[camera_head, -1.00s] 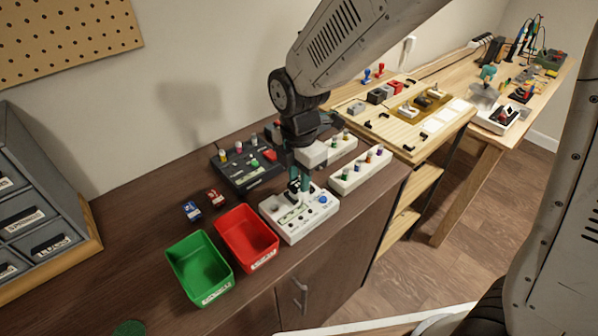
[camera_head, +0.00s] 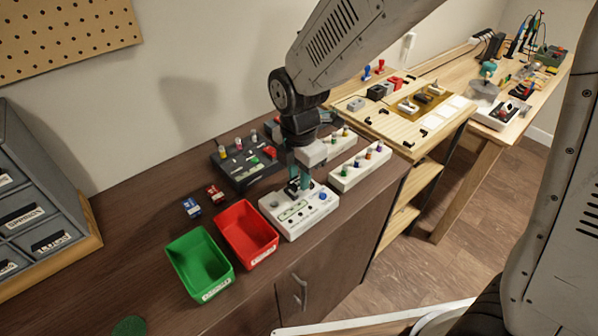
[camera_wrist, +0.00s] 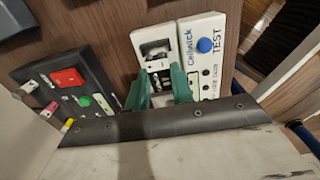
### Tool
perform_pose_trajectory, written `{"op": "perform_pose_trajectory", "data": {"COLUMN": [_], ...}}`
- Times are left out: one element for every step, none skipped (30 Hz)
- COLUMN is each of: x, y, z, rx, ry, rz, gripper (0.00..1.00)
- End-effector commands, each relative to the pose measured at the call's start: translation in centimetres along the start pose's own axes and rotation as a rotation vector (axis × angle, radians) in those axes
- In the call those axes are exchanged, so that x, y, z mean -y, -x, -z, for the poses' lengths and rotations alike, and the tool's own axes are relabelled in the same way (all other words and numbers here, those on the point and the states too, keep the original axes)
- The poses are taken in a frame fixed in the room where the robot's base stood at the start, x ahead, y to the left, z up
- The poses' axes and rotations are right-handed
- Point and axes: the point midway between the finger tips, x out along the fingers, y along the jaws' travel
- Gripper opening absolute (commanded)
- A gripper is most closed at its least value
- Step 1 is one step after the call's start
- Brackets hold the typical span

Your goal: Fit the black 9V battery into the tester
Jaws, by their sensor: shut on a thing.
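The white tester (camera_head: 318,214) stands near the front edge of the dark bench. In the wrist view the tester (camera_wrist: 204,75) shows a blue button, the words "Cellwick TEST" and a recessed bay on its left part. My gripper (camera_head: 299,185) points down over the tester's far left part. Its green fingers, also in the wrist view (camera_wrist: 160,88), are shut on the black 9V battery (camera_wrist: 160,101), which is mostly hidden between them. I cannot tell whether the battery touches the tester or how deep it sits.
A red bin (camera_head: 246,233) and a green bin (camera_head: 199,265) stand left of the tester. Small blue (camera_head: 191,207) and red (camera_head: 215,194) blocks lie behind them. A dark panel (camera_head: 238,175) and a white knob rack (camera_head: 360,167) stand close by.

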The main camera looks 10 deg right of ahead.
Motion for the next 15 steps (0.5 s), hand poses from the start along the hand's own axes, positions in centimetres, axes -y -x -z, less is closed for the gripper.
{"op": "perform_pose_trajectory", "data": {"x": [0.0, 0.0, 0.0, 0.0, 0.0, 0.0, 0.0, 0.0, 0.0, 0.0, 0.0, 0.0, 0.0, 0.0, 0.0], "y": [-0.1, -0.2, -0.3, -0.4, -0.5, -0.6, -0.6, -0.7, -0.8, -0.9, -0.9, -1.1, -1.1, -1.2, -1.3], "z": [0.0, 0.0, 0.0, 0.0, 0.0, 0.0, 0.0, 0.0, 0.0, 0.0, 0.0, 0.0, 0.0, 0.0, 0.0], "rx": [0.000, 0.000, 0.000, 0.000, 0.000, 0.000, 0.000, 0.000, 0.000, 0.000, 0.000, 0.000, 0.000, 0.000, 0.000], "ry": [0.000, 0.000, 0.000, 0.000, 0.000, 0.000, 0.000, 0.000, 0.000, 0.000, 0.000, 0.000, 0.000, 0.000, 0.000], "rz": [0.001, 0.001, 0.001, 0.001, 0.001, 0.001, 0.001, 0.001, 0.001, 0.000, 0.000, 0.000, 0.000, 0.000, 0.000], "gripper": [0.05, 0.05, 0.05, 0.05, 0.05, 0.05, 0.05, 0.05, 0.05, 0.05, 0.05, 0.05, 0.05, 0.05, 0.05]}}
